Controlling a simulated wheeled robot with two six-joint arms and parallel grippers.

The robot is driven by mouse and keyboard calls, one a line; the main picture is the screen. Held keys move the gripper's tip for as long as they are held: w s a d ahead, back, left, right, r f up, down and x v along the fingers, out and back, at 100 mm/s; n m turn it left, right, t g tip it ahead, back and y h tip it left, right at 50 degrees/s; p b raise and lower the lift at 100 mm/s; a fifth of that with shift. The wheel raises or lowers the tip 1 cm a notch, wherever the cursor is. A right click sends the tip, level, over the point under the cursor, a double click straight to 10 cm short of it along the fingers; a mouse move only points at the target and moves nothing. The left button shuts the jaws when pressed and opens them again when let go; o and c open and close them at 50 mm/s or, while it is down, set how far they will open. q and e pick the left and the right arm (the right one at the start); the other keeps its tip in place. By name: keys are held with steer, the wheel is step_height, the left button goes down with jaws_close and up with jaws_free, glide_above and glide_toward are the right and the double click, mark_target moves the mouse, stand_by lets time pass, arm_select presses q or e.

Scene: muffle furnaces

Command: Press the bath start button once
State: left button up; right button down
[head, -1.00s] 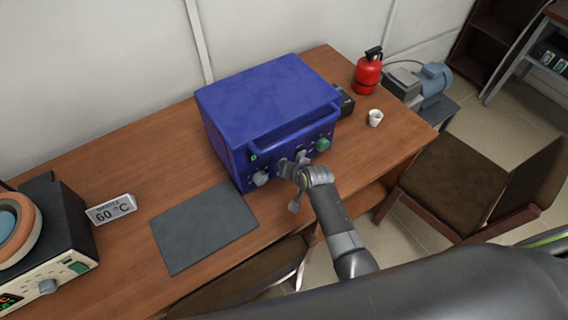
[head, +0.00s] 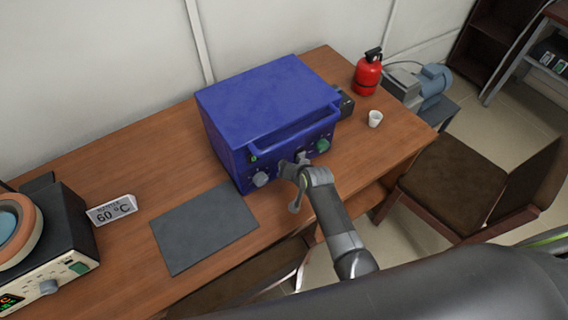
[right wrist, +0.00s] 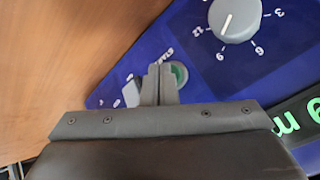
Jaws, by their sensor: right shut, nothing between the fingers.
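The blue box-shaped bath (head: 265,95) stands on the wooden table with its front panel facing me. In the right wrist view, a round green button (right wrist: 180,72) sits on the blue panel beside lettering that appears to read START. My right gripper (right wrist: 160,70) is shut and empty. Its fingertips overlap the left part of the button in that view; whether they touch it I cannot tell. In the head view my right gripper (head: 287,166) is at the lower front panel, hiding part of it. My left gripper is not in view.
A grey numbered knob (right wrist: 235,18) and a pale switch (right wrist: 131,91) flank the button. A dark mat (head: 205,228), a 60 °C sign (head: 112,210) and another instrument (head: 60,250) lie left. A white cup (head: 375,119) and red extinguisher (head: 367,73) stand right.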

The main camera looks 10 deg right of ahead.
steer(key=shift+s+d+r+p, duration=0.15)
steer(key=shift+s+p, duration=0.15)
steer(key=shift+s, duration=0.3)
steer(key=shift+s+d+p, duration=0.25)
steer(key=shift+s+p, duration=0.25)
steer(key=shift+p, duration=0.05)
steer(key=shift+s+d+p, duration=0.25)
steer(key=shift+s+p, duration=0.15)
steer(key=shift+s, duration=0.25)
steer(key=shift+s+d+p, duration=0.2)
steer(key=shift+s+p, duration=0.15)
steer(key=shift+s, duration=0.25)
steer(key=shift+s+d, duration=0.2)
steer(key=shift+s, duration=0.35)
